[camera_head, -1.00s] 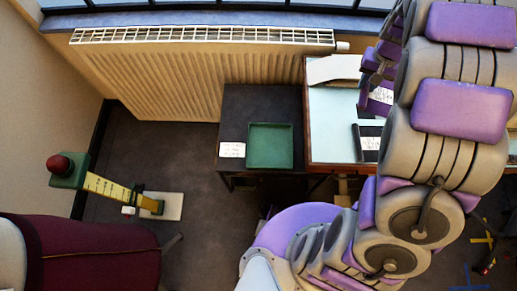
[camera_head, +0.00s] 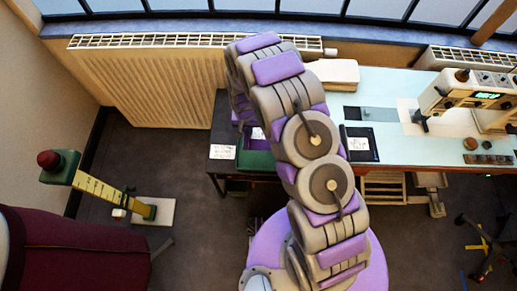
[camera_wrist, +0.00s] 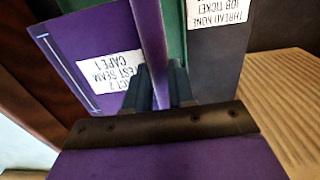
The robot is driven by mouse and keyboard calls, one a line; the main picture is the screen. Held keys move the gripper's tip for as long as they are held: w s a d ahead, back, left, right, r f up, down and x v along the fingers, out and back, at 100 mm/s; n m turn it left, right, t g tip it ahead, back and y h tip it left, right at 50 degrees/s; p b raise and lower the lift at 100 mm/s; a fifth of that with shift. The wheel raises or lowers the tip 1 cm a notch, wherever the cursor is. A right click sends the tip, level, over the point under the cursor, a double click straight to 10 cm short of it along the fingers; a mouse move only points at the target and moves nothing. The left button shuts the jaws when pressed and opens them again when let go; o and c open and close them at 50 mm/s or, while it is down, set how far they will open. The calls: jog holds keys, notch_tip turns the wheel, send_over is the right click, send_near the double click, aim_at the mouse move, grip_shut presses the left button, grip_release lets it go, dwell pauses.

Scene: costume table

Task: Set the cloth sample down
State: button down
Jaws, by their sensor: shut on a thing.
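The cloth sample is a flat purple piece with a white label reading "ACT 2 TEST SEAM CAPE 1"; it fills the upper left of the wrist view (camera_wrist: 85,38). A raised purple fold stands between the dark fingers of my gripper (camera_wrist: 157,85), which is shut on it. A green tray (camera_wrist: 176,30) shows behind the sample in the wrist view. In the head view, my arm hides most of the tray (camera_head: 252,160) and the gripper. The sample's white label shows just above the tray there. I cannot tell whether the sample touches the tray.
A white card (camera_head: 222,152) lies left of the tray on a dark side table (camera_head: 225,110). A pale blue worktable (camera_head: 395,90) to the right carries a sewing machine (camera_head: 478,92) and a dark pad (camera_head: 360,143). A radiator (camera_head: 150,85) stands behind.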

jog(key=shift+s+a+f, duration=0.2)
jog(key=shift+s+f, duration=0.05)
jog(key=shift+f, duration=0.3)
jog(key=shift+s+a+f, duration=0.15)
jog(key=shift+s+f, duration=0.1)
jog(key=shift+f, duration=0.25)
notch_tip(320, 180, down, 7)
jog(key=shift+a+r+b, duration=0.1)
jog(key=shift+b, duration=0.7)
jog(key=shift+f+b, duration=0.35)
jog(key=shift+f, duration=1.15)
jog(key=shift+f, duration=0.1)
jog(key=c, duration=1)
grip_release()
jog(key=shift+o, duration=0.2)
